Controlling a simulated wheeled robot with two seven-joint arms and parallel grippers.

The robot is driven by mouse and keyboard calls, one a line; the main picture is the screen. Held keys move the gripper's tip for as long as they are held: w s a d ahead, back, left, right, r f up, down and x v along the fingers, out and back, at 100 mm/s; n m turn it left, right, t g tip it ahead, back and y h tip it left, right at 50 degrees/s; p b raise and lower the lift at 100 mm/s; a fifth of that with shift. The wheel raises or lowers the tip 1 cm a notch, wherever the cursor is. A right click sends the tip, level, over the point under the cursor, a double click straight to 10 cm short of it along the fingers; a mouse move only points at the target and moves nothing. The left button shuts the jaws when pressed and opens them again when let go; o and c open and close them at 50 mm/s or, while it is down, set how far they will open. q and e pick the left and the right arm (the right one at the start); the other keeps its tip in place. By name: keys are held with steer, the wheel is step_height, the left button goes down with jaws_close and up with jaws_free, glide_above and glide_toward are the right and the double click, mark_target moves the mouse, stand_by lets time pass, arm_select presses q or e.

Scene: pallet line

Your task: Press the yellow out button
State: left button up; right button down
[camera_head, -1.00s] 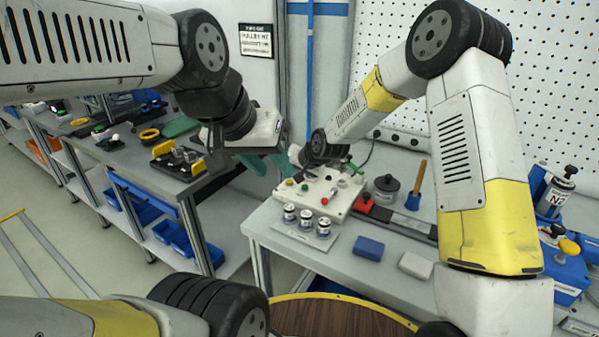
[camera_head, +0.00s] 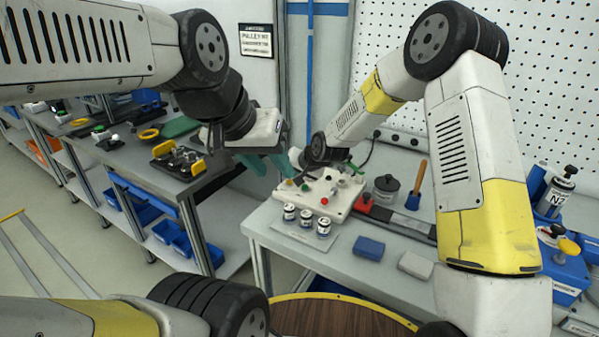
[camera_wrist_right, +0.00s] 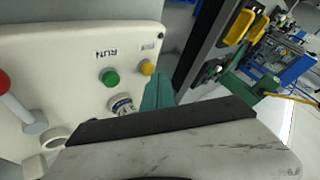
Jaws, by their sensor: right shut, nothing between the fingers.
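The yellow button (camera_wrist_right: 147,68) is a small round knob near the corner of a cream control box (camera_wrist_right: 60,60) in the right wrist view. A green button (camera_wrist_right: 109,77) sits beside it. In the head view the box (camera_head: 345,203) stands on the right table, with the yellow button (camera_head: 289,182) near its left corner. My right gripper (camera_wrist_right: 158,84) is shut and empty, its teal fingers close beside the yellow button; contact cannot be told. My left gripper (camera_head: 266,165) hangs left of the box, its teal fingers partly overlapping the right gripper's area; its opening is unclear.
A blue block (camera_head: 369,247) and a white block (camera_head: 415,264) lie nearer the table's front.

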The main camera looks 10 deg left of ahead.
mark_target(291, 182)
steer(key=shift+f, duration=0.55)
stand_by(0.7)
steer(key=shift+r, duration=1)
steer(key=shift+r, duration=2.5)
steer(key=shift+r, duration=0.1)
